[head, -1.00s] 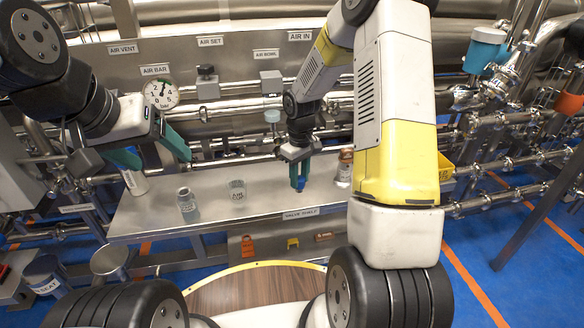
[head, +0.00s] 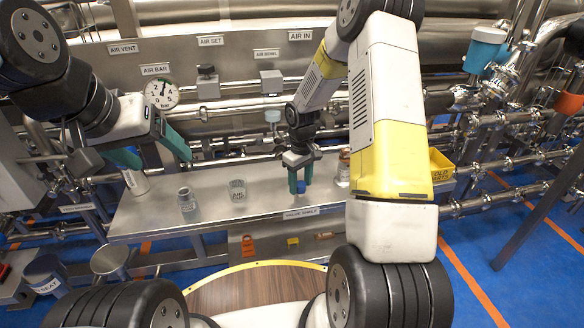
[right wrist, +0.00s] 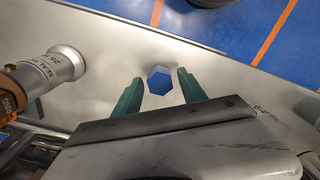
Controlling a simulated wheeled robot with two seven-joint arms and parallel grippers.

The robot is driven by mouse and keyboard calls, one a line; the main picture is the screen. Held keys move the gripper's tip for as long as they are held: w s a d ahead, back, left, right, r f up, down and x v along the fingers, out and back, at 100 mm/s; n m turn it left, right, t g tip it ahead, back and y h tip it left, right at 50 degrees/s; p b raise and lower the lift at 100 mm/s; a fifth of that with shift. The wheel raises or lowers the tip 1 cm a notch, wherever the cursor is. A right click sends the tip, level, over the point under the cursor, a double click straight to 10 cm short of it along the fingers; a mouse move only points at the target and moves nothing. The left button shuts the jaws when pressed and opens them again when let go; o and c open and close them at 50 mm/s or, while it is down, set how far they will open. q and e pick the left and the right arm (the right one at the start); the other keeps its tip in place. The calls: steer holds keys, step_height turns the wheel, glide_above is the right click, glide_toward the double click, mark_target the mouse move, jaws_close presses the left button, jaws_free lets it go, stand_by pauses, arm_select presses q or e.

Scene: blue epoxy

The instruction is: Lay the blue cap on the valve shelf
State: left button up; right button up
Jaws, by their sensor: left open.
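The small blue cap (head: 302,187) is at the valve shelf (head: 265,203), above the VALVE SHELF label. In the right wrist view the hexagonal cap (right wrist: 159,80) sits between the teal fingers with a gap on each side. It appears to rest on the steel surface. My right gripper (head: 300,183) points down around the cap and is open; its spread fingers also show in the right wrist view (right wrist: 160,92). My left gripper (head: 152,152) is open and empty, raised over the left part of the shelf.
A glass jar (head: 187,200) and a clear beaker (head: 238,191) stand on the shelf left of the cap. A pressure gauge (head: 161,95) and pipes are behind. A yellow bin (head: 441,166) is at the right.

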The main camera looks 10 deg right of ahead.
steer(key=shift+r, duration=0.1)
step_height(320, 180, up, 12)
step_height(320, 180, up, 10)
steer(key=f+m+t, duration=0.1)
steer(key=t, duration=0.1)
glide_above(301, 184)
steer(key=s, duration=0.5)
steer(key=s+r+m+t, duration=0.1)
steer(key=s+r, duration=0.2)
steer(key=s, duration=0.3)
steer(key=s+a+r+m+t+y, duration=0.1)
steer(key=s+r+m, duration=0.1)
steer(key=s+r, duration=0.2)
steer(key=s+r+m+t+y, duration=0.1)
steer(key=s+r+t, duration=0.1)
steer(key=s, duration=0.8)
steer(key=shift+a+r+m, duration=0.4)
steer(key=shift+r, duration=0.3)
steer(key=shift+w, duration=0.1)
